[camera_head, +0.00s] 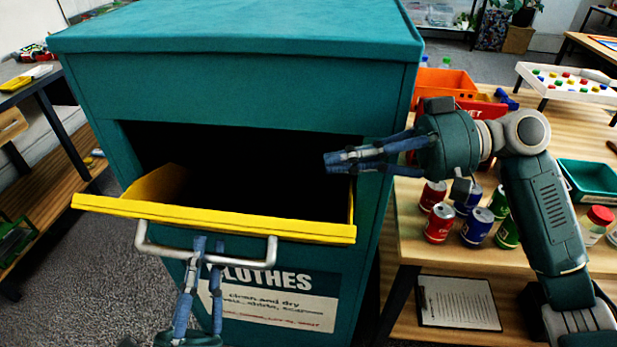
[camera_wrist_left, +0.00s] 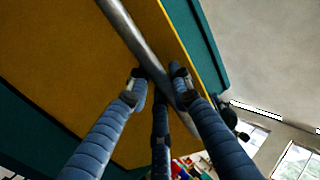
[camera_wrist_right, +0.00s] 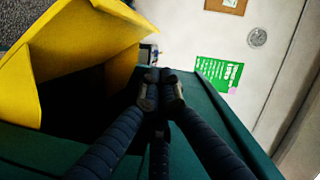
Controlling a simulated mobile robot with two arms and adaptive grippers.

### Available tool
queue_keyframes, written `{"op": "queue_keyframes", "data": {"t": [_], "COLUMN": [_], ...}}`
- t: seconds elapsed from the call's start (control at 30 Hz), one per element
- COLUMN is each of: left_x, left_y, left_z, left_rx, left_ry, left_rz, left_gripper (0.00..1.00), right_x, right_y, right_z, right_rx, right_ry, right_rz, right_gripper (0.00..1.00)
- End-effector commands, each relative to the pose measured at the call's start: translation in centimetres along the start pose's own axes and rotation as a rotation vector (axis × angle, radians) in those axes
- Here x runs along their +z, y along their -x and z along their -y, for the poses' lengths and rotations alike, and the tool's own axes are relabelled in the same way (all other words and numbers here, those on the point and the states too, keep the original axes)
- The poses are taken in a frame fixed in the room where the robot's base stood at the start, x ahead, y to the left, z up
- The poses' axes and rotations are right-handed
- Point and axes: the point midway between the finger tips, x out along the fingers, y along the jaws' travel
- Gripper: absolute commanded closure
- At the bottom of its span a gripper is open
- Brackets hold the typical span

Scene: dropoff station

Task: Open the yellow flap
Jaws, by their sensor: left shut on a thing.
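The yellow flap (camera_head: 225,219) of the teal clothes bin (camera_head: 240,90) is tilted outward, with a dark opening behind it. A silver bar handle (camera_head: 255,250) runs along its front. My left gripper (camera_head: 205,245) is below the flap, its fingers closed around the handle; the handle (camera_wrist_left: 140,45) passes between the fingers in the left wrist view, against the flap (camera_wrist_left: 90,70). My right gripper (camera_head: 328,163) is in front of the right side of the opening, above the flap's right end. Its fingers (camera_wrist_right: 160,78) are close together with nothing seen between them. The flap (camera_wrist_right: 75,50) is left of them.
A wooden table (camera_head: 415,240) on the right holds several cans (camera_head: 440,222), an orange bin (camera_head: 445,82), a green tray (camera_head: 590,182) and a white tray (camera_head: 565,82). A clipboard (camera_head: 458,302) lies on the lower shelf. A shelf unit (camera_head: 50,180) stands at the left.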

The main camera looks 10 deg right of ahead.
Motion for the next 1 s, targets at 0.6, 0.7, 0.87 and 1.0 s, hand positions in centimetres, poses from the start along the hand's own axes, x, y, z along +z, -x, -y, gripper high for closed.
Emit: {"op": "queue_keyframes", "data": {"t": [0.6, 0.7, 0.87, 1.0], "left_x": [0.0, 0.0, 0.0, 0.0], "left_y": [0.0, 0.0, 0.0, 0.0], "left_z": [0.1, 0.1, 0.1, 0.1], "left_rx": [-0.001, -0.001, -0.002, -0.002], "left_ry": [-0.001, -0.001, -0.001, -0.001], "left_rz": [0.0, 0.0, 0.0, 0.0], "left_gripper": [1.0, 1.0, 1.0, 1.0], "right_x": [2.5, 3.4, 3.9, 4.0], "right_y": [-9.8, -9.9, -10.1, -10.1], "right_z": [-0.1, -0.1, -0.1, -0.1], "right_rx": [0.001, 0.001, 0.001, 0.001], "right_ry": [0.0, 0.001, 0.002, 0.003], "right_rz": [0.003, 0.001, 0.0, 0.001], "right_gripper": [1.0, 1.0, 1.0, 1.0]}}
